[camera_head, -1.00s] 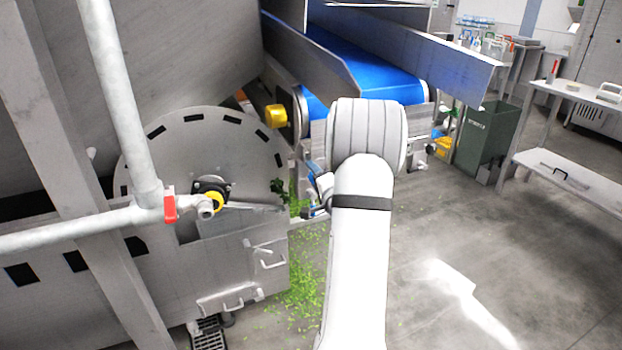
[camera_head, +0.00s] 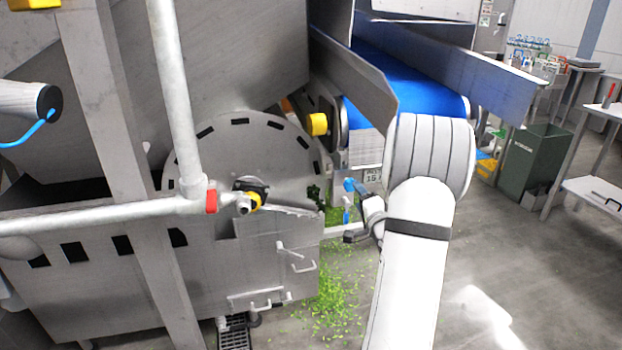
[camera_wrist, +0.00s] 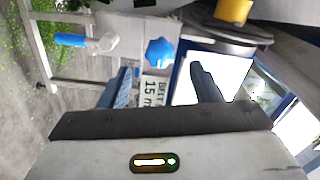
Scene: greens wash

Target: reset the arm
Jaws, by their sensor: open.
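My gripper (camera_wrist: 162,84) is open in the wrist view. Its two fingers are apart with nothing held between them. Behind the gap are a small printed sign (camera_wrist: 152,90) and a blue knob (camera_wrist: 159,52) on the machine. In the head view my white arm (camera_head: 412,270) rises from the bottom edge, right of centre.
The blue conveyor belt (camera_head: 410,82) with metal side guards lies just beyond my arm. A steel drum machine with grey pipes (camera_head: 100,220) fills the left. Green scraps (camera_head: 335,300) litter the floor. A green bin (camera_head: 527,160) stands right; the floor right of my arm is clear.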

